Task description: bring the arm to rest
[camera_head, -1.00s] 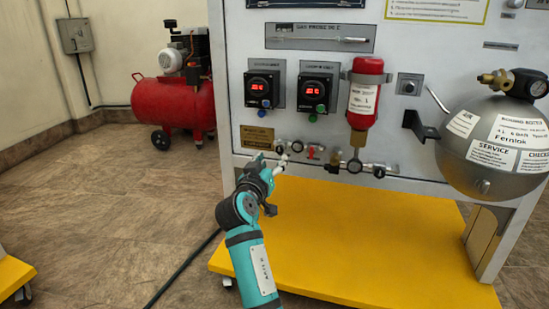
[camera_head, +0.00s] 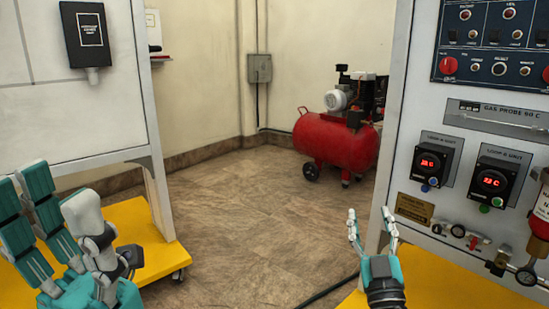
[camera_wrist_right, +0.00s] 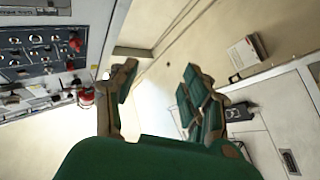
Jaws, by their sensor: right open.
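My right gripper (camera_head: 371,218) is at the lower middle right of the head view, pointing up. Its fingers are apart and nothing is between them. In the right wrist view its dark green fingers (camera_wrist_right: 155,90) are also spread and empty. My left gripper (camera_head: 58,195) shows large at the lower left of the head view. Its teal fingers and grey finger point up, with tips apart and nothing held. The right gripper is in front of the floor, just left of the instrument panel (camera_head: 425,170) in the picture, and seems clear of it.
The panel carries two red-lit displays (camera_head: 428,160) and a row of valves (camera_head: 458,231). A yellow base (camera_head: 430,287) is below it. A white board (camera_head: 70,120) on another yellow base (camera_head: 140,222) stands left. A red compressor (camera_head: 335,142) is behind. Floor between them is open.

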